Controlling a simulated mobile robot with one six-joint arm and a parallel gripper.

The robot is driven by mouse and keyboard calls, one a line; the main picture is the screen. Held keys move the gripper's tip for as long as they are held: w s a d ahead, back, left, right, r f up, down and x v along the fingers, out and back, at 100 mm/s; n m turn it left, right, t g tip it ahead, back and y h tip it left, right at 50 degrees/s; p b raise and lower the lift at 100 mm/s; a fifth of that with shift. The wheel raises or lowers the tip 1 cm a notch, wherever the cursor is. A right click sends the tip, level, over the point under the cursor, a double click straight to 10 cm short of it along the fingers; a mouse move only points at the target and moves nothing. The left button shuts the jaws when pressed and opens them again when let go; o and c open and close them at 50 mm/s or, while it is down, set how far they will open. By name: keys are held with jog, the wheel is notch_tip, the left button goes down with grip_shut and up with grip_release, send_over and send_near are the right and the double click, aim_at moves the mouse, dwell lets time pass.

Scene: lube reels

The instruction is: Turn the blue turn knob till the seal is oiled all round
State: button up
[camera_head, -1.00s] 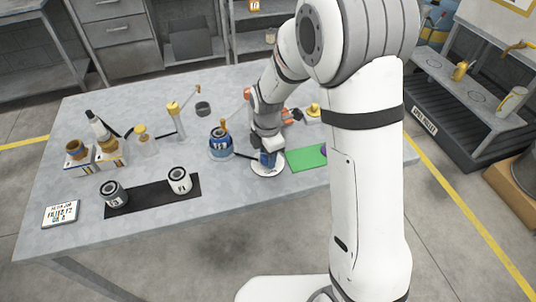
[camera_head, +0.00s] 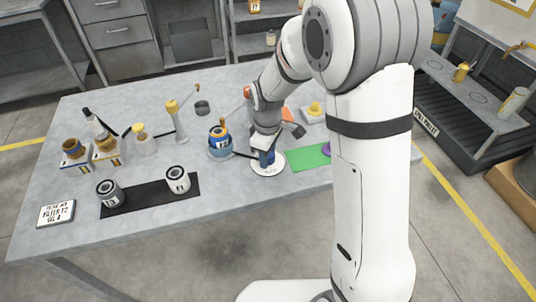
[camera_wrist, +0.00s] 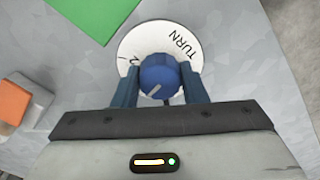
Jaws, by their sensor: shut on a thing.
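The blue turn knob (camera_wrist: 159,76) sits at the middle of a white round plate (camera_wrist: 133,46) marked TURN. A light pointer line shows on the knob's face. My gripper (camera_wrist: 157,84) is shut on the knob, one blue finger on each side of it. In the head view my gripper (camera_head: 266,158) stands over the white plate (camera_head: 268,170) and hides most of the knob. A blue pot (camera_head: 220,146) with an orange-brown top stands just left of the plate. I cannot make out the seal or any oil on it.
A green mat (camera_head: 308,157) lies right of the plate, with a purple thing (camera_head: 326,149) at its edge. Bottles and a yellow-topped stand (camera_head: 178,122) are farther left. The table's front is clear.

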jog(key=m, duration=0.6)
jog(key=shift+w+m+b, duration=0.1)
jog(key=shift+m+b, duration=0.2)
jog(key=shift+b, duration=0.1)
jog(key=m, duration=0.6)
jog(key=shift+r+b, duration=0.1)
jog(key=shift+b, duration=0.2)
jog(key=shift+m, duration=0.3)
jog(key=o, duration=1)
jog(key=shift+c, duration=0.2)
notch_tip(320, 180, up, 8)
jog(key=shift+f, duration=0.15)
